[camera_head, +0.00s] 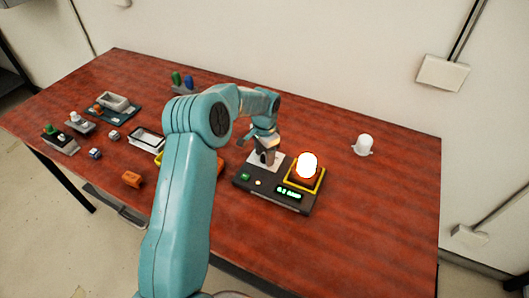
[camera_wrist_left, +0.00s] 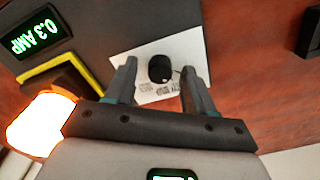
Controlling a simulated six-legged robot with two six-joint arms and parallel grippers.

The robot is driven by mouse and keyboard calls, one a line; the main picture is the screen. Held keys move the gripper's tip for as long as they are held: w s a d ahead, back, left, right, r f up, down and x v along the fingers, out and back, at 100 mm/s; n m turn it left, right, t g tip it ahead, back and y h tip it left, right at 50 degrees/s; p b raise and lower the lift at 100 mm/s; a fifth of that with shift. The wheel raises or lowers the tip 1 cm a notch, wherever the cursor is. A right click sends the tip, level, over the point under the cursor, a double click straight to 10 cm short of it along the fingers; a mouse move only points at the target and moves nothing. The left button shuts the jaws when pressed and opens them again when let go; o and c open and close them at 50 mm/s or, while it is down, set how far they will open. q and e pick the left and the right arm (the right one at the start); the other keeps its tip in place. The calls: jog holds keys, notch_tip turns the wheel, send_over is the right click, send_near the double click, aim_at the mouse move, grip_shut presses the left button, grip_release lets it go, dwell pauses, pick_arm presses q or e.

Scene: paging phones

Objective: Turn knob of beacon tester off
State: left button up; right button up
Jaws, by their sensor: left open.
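The beacon tester (camera_head: 270,203) is a dark box on the red-brown table, with a lit green display that also shows in the left wrist view (camera_wrist_left: 41,44), reading 0.3 AMP there. A glowing beacon (camera_head: 307,166) stands on its yellow-edged socket. The black knob (camera_wrist_left: 161,69) sits on a white label plate (camera_wrist_left: 146,92). My left gripper (camera_wrist_left: 158,80) is open, with its fingers on either side of the knob and a gap to each. In the head view the left gripper (camera_head: 265,155) is over the plate and hides the knob. My right gripper is not in view.
A white beacon (camera_head: 364,144) stands at the right of the table. Several small parts and trays, including an orange block (camera_head: 132,179) and a grey tray (camera_head: 113,101), lie at the left. The table's right side is mostly clear.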

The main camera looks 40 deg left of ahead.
pick_arm(q)
jog(key=shift+s+r, duration=0.1)
jog(key=shift+s, duration=0.05)
grip_shut()
jog(key=n+b, duration=0.2)
jog(key=shift+n, duration=0.3)
jog(key=shift+n+b, duration=0.75)
jog(key=shift+n, duration=1.05)
jog(key=shift+r, duration=0.1)
grip_release()
